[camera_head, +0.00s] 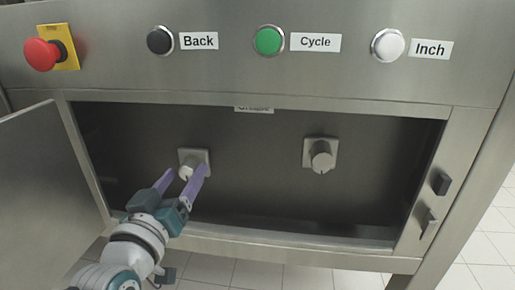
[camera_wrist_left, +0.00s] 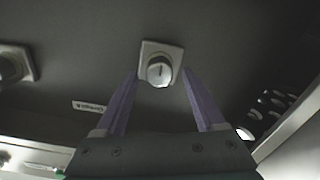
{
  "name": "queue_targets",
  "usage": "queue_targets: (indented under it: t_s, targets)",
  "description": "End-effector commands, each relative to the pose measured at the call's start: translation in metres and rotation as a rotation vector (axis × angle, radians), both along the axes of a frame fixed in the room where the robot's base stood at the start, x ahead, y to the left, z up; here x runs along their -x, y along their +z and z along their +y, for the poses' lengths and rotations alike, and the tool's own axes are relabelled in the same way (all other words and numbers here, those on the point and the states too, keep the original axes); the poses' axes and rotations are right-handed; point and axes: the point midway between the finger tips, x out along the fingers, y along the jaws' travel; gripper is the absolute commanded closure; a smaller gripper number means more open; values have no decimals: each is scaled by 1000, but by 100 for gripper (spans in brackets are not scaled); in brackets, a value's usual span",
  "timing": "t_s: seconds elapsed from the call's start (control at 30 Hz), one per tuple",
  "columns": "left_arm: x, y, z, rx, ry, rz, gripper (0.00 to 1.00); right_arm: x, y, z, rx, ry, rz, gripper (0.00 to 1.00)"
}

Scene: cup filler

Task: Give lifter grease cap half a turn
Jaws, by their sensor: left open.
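Two grey grease caps on square plates are on the back wall of an open recess. The left cap (camera_head: 187,169) is partly covered by my gripper in the head view; the right cap (camera_head: 322,158) is fully visible. No readable label shows which one is the lifter cap. My left gripper (camera_head: 187,172) is open, its purple fingers pointing at the left cap, one on each side in the picture. In the left wrist view this cap (camera_wrist_left: 159,71), with a dark mark on its face, lies between the open fingertips (camera_wrist_left: 161,76). I see no contact. My right gripper is out of view.
An open door (camera_head: 45,190) stands at the left of the recess. Above are a red stop button (camera_head: 41,54) and Back (camera_head: 160,40), Cycle (camera_head: 268,40) and Inch (camera_head: 388,45) buttons. A latch (camera_head: 428,222) is on the right frame. The recess between the caps is clear.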

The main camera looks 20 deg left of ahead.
Motion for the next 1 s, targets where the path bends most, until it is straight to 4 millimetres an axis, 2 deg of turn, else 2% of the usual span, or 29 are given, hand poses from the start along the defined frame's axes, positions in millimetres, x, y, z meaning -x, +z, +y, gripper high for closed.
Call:
queue_targets:
  t_s: [0.03,0.2,0.4,0.57,1.0]
  targets:
    - [9,3,-2,1,0,4,29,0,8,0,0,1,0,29]
    - [44,4,-11,1,0,4,29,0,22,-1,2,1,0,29]
    - [76,2,-18,0,0,1,29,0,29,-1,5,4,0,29]
    - [86,2,-21,0,0,-1,29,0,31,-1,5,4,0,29]
    - [86,1,-21,0,1,-2,29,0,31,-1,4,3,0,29]
